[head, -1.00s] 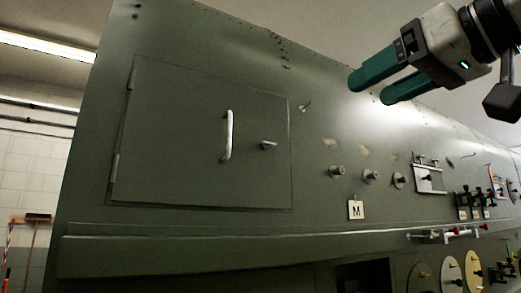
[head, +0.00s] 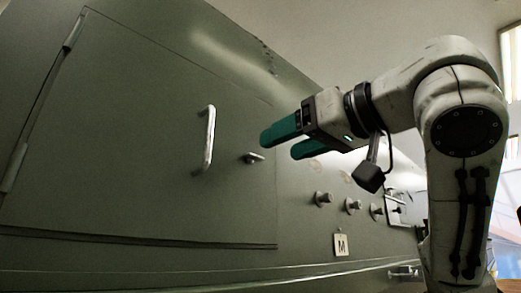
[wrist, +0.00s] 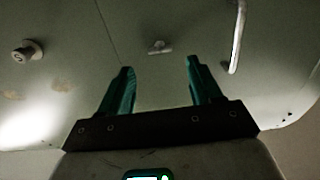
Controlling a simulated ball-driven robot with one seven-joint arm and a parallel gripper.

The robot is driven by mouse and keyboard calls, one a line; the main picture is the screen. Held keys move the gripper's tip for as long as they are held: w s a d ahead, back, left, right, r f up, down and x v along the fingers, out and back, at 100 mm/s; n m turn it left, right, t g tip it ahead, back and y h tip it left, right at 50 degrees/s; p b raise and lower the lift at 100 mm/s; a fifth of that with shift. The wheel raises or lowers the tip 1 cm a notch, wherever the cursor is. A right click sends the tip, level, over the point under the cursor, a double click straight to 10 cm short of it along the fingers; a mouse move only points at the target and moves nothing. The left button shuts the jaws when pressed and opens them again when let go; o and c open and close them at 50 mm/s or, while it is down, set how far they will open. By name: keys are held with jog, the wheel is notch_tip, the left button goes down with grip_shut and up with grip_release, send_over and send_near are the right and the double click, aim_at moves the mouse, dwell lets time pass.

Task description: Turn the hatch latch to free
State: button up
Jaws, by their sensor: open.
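The hatch (head: 120,150) is a large green-grey panel, shut in the fuselage skin, with a hinge line at its left. A pale vertical handle (head: 205,139) stands on it. The small metal hatch latch (head: 253,158) sits right of the handle, lying roughly sideways; in the wrist view the latch (wrist: 159,47) shows beyond and between my fingertips. My gripper (head: 281,141) has green fingers, open and empty, apart from the latch and to its right in the head view. In the wrist view my gripper (wrist: 157,65) points toward the panel, with the handle (wrist: 237,40) at right.
Several round knobs (head: 322,198) stick out of the skin right of the hatch; one marked S (wrist: 28,51) shows in the wrist view. A square M label (head: 340,245) hangs below them. A ledge (head: 150,277) runs under the hatch.

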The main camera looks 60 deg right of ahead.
aim_at(257, 156)
jog(key=p+x, duration=0.1)
jog(key=x, duration=0.5)
jog(key=shift+w, duration=0.15)
jog(key=shift+c, duration=0.5)
jog(key=c, duration=0.9)
jog(key=shift+c, duration=0.2)
